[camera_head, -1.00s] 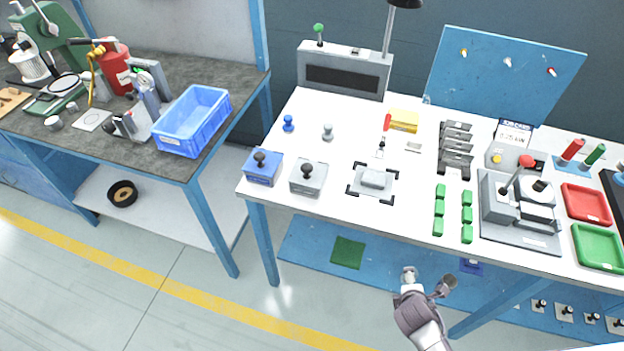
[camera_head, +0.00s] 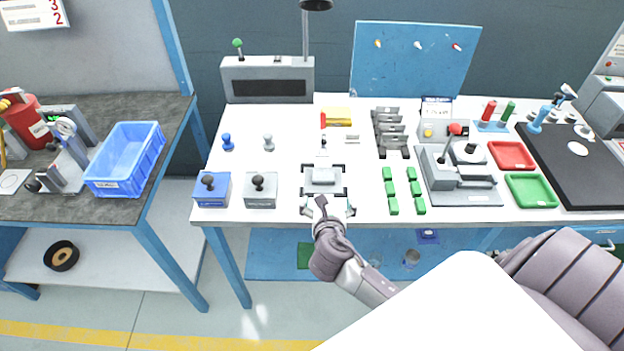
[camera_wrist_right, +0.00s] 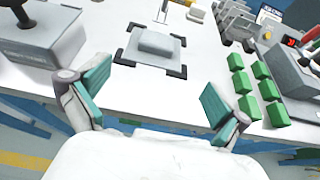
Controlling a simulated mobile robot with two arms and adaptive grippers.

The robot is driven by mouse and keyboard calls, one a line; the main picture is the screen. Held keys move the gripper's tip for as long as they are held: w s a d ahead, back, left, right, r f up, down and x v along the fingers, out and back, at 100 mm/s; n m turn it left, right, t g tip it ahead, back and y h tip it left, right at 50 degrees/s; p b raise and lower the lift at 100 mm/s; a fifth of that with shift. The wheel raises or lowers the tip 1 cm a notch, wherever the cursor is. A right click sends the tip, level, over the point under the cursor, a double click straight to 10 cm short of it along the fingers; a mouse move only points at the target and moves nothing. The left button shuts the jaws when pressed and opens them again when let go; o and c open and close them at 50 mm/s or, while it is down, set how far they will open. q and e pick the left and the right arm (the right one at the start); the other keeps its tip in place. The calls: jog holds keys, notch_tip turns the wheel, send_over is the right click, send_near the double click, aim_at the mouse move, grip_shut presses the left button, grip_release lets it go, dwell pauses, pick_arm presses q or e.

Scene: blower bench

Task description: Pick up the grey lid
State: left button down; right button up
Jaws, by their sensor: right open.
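A grey box (camera_head: 261,192) with a black knob on its top stands near the table's front edge; its top looks like the grey lid, though I cannot see a seam. It also shows at the upper left of the wrist view (camera_wrist_right: 60,40). A flat grey block (camera_head: 323,176) lies within a frame of black corner marks. My right gripper (camera_head: 327,209) is open and empty at the front edge, just in front of this block and to the right of the grey box. Its two teal-padded fingers are apart in the wrist view (camera_wrist_right: 156,82). My left gripper is out of view.
A blue box (camera_head: 212,192) with a black knob stands left of the grey one. Several green blocks (camera_head: 390,190) lie right of the marked frame, beside a grey machine (camera_head: 455,180). Small blue (camera_head: 228,142) and grey (camera_head: 268,142) knobbed pieces stand behind the boxes.

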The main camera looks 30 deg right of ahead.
jog(key=shift+w+r, duration=0.15)
jog(key=shift+w, duration=0.3)
send_near(324, 177)
jog(key=x, duration=0.3)
jog(key=shift+w+d+r, duration=0.1)
jog(key=shift+w+d, duration=0.05)
jog(key=shift+d, duration=0.15)
jog(key=shift+a+f+x, duration=0.15)
jog(key=shift+x, duration=1.3)
jog(key=shift+a+f+x, duration=0.1)
jog(key=shift+f+x, duration=0.05)
jog(key=shift+x, duration=1.3)
jog(key=c, duration=1.2)
jog(key=shift+r, duration=0.15)
